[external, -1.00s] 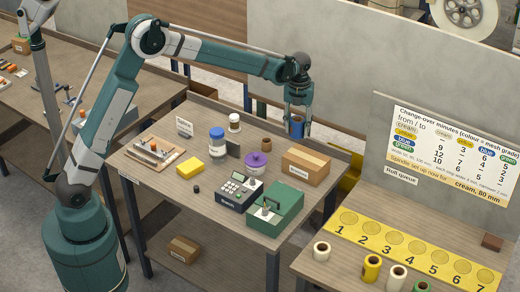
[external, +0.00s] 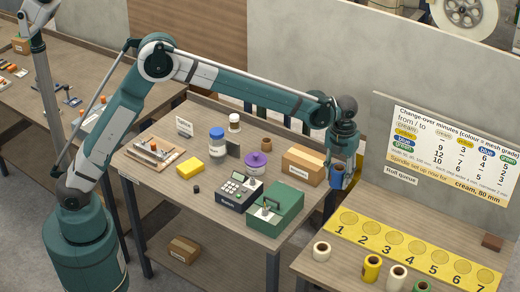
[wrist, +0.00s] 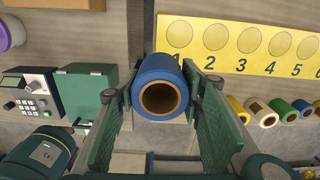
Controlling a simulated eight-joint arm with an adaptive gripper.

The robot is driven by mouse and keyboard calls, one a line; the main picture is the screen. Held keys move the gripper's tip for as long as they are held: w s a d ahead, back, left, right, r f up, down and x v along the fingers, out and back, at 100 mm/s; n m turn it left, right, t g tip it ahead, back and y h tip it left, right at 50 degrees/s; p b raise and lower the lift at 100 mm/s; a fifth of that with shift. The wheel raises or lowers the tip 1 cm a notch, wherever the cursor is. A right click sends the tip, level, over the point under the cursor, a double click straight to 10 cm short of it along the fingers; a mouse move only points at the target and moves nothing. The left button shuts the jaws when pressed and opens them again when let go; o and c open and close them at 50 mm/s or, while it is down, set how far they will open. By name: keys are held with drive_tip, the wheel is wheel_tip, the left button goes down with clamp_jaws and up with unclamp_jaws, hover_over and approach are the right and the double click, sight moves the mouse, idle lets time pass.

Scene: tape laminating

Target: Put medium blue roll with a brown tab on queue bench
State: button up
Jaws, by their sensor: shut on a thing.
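My gripper (external: 342,174) is shut on a blue roll (external: 337,181), which also shows between the green fingers in the wrist view (wrist: 160,67). The roll has a brown core with its open end facing the wrist camera; I cannot make out a tab on it. The gripper holds it in the air, right of the cardboard box and left of the queue bench (external: 330,268). The bench carries a yellow strip (external: 413,258) with numbered circles, which also shows in the wrist view (wrist: 250,64). The circles in view are empty.
Several rolls stand along the queue bench's front, including a cream roll (external: 321,251) and a yellow roll (external: 371,267). A brown block (external: 492,242) lies at its back right. An upright board (external: 450,150) stands behind. The left table holds a cardboard box (external: 306,165) and a green machine (external: 276,210).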

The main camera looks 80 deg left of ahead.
drive_tip(key=s+d+m, duration=0.2)
drive_tip(key=d+m, duration=0.1)
drive_tip(key=d, duration=2)
hover_over(347, 272)
wheel_tip(347, 272, down, 9)
drive_tip(key=shift+a+f, duration=0.1)
drive_tip(key=shift+f, duration=0.25)
drive_tip(key=shift+w+f+b, duration=0.1)
drive_tip(key=shift+b, duration=0.2)
drive_tip(key=shift+f, duration=3.05)
drive_tip(key=shift+f+b, duration=0.4)
drive_tip(key=shift+f, duration=1.5)
drive_tip(key=shift+f, duration=0.15)
